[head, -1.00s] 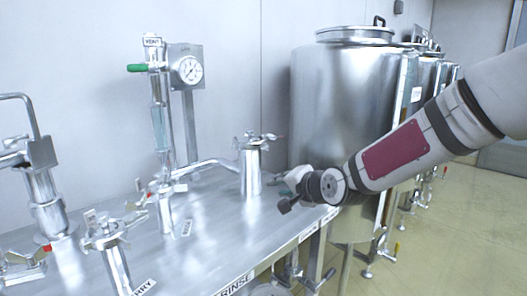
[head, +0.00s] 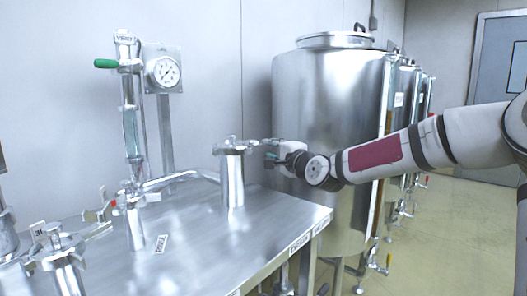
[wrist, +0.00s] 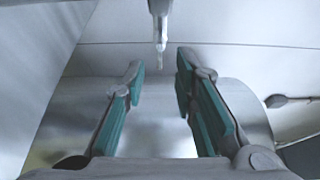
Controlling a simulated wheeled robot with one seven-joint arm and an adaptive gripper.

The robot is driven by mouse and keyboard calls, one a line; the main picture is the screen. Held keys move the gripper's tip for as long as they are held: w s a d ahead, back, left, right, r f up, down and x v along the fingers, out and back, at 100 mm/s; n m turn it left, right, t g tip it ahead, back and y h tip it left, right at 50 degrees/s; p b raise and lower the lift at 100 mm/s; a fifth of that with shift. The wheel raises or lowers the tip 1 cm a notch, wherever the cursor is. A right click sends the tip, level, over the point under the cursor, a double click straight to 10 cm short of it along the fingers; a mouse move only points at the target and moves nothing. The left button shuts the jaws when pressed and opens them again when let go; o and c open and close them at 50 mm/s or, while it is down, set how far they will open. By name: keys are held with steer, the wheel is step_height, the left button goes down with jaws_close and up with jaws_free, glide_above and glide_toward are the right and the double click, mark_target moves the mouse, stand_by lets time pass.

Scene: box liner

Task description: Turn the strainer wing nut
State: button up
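The strainer (head: 232,178) is an upright metal cylinder near the right end of the steel table, with a clamp around its lid. A slim metal part that looks like its wing nut (head: 262,141) sticks out to the right at lid height. My gripper (head: 270,150) is beside it on the right, at about the same height. In the wrist view, my gripper (wrist: 160,66) is open, with teal pads apart. A thin metal rod (wrist: 159,25), likely the wing nut, points down toward the gap between the fingertips. I cannot tell whether anything touches.
A large steel tank (head: 325,110) stands close behind my gripper. A curved pipe (head: 178,179) joins the strainer on the left.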

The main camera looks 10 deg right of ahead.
mark_target(262, 145)
steer(key=shift+b+x, duration=0.45)
steer(key=shift+x, duration=2.4)
steer(key=shift+a, duration=0.1)
jaws_close()
